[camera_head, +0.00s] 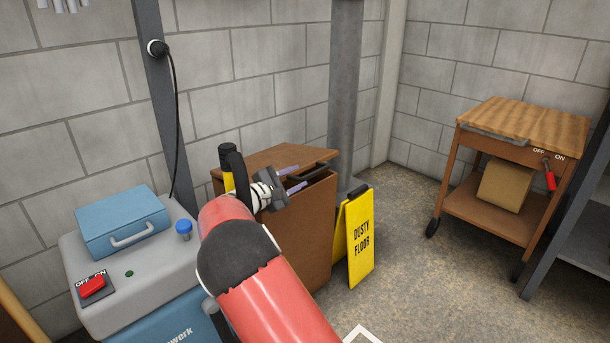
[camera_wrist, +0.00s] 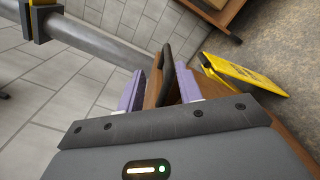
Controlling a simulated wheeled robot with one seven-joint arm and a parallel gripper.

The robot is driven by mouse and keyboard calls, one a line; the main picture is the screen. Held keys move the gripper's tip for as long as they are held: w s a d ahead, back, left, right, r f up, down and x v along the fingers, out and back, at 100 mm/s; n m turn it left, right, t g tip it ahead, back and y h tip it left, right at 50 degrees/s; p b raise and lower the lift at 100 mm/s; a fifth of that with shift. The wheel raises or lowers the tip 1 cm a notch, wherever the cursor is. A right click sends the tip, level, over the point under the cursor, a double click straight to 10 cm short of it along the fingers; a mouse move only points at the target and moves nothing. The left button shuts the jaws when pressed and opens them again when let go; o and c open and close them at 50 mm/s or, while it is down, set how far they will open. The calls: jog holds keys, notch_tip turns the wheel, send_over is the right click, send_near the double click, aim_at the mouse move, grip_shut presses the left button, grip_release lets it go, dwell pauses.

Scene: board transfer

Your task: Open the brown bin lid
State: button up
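The brown bin (camera_head: 310,225) stands against the wall, and its flat brown lid (camera_head: 270,155) covers the top. I cannot tell whether the lid is slightly raised. A black bar handle (camera_head: 315,171) is at the lid's right edge. My gripper (camera_head: 294,179) is at this handle, its purple fingers apart. In the wrist view, the handle (camera_wrist: 167,62) shows between the two fingers of my gripper (camera_wrist: 160,78), nearer the right finger. I see no grip on it. My arm hides part of the bin's left side.
A yellow "dusty floor" sign (camera_head: 361,238) stands right beside the bin, near a grey pipe (camera_head: 343,100). A grey machine with a blue toolbox (camera_head: 122,222) is at the left. A wooden cart (camera_head: 530,125) stands at the right. Floor between sign and cart is clear.

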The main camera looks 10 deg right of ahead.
jog(key=shift+v, duration=0.9)
jog(key=shift+d, duration=0.1)
